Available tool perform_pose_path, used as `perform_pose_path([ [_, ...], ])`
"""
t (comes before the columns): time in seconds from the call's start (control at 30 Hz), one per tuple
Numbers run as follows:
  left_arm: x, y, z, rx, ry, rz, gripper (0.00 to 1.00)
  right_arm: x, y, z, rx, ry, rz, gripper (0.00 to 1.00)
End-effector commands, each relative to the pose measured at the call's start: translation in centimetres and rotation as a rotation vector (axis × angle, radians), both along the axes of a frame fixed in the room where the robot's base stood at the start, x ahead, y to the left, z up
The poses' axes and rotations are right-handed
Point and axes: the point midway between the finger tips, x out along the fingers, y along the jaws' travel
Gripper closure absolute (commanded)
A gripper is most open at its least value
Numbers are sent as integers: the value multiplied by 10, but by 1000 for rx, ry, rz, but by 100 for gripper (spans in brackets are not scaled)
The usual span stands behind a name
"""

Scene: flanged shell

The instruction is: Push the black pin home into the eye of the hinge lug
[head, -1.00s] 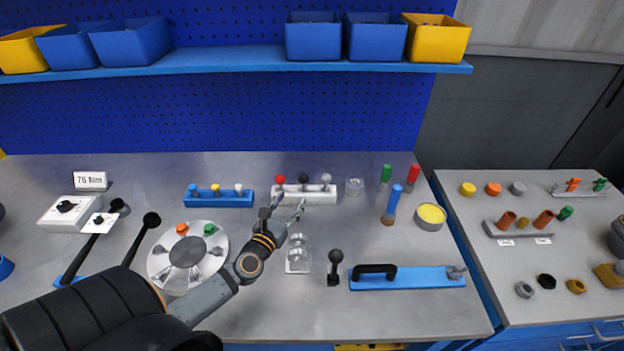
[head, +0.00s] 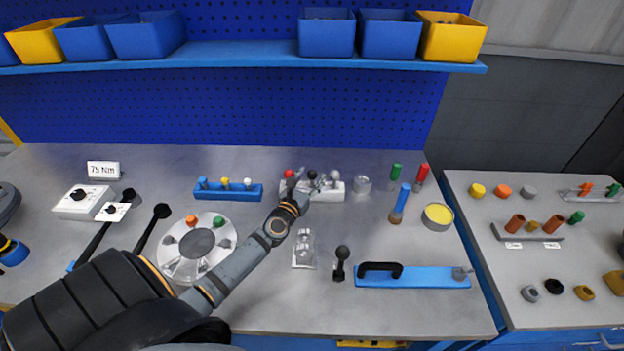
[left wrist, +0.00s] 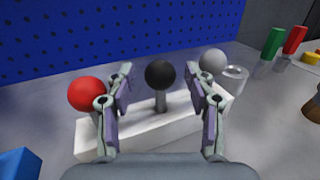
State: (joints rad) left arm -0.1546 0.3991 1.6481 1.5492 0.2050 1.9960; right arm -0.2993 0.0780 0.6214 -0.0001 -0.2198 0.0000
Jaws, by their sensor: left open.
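The black pin (head: 312,175) has a round black head on a grey stem and stands upright in a white rack (head: 335,194); its head and stem show in the left wrist view (left wrist: 160,76). My left gripper (head: 306,181) is open at the rack. In the left wrist view its fingers (left wrist: 161,92) are on either side of the black pin, with gaps to the stem. A small grey metal fitting on a plate (head: 304,248) stands in front of the rack; I cannot tell for sure that it is the hinge lug. My right gripper is not in view.
A red-headed pin (left wrist: 86,94) and a grey-headed pin (left wrist: 213,62) flank the black one closely. A blue rack (head: 228,193), a round flange (head: 197,262), a black knobbed lever (head: 341,262) and a blue handled plate (head: 425,277) are nearby.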

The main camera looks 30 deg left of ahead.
Motion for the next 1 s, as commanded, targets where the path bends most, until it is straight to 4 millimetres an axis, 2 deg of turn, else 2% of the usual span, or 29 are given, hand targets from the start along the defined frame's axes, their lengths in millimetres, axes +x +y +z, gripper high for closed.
perform_pose_path([
  [0.1, 14, 2, 0, -1, 0, 0, 46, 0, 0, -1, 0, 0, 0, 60],
  [0.33, 16, 2, -1, 0, 1, -1, 46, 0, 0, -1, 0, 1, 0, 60],
  [0.73, 15, 2, -1, 0, 1, -1, 99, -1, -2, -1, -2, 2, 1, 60],
  [1.0, 15, 2, 1, 0, 0, -1, 100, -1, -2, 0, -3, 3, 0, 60],
])
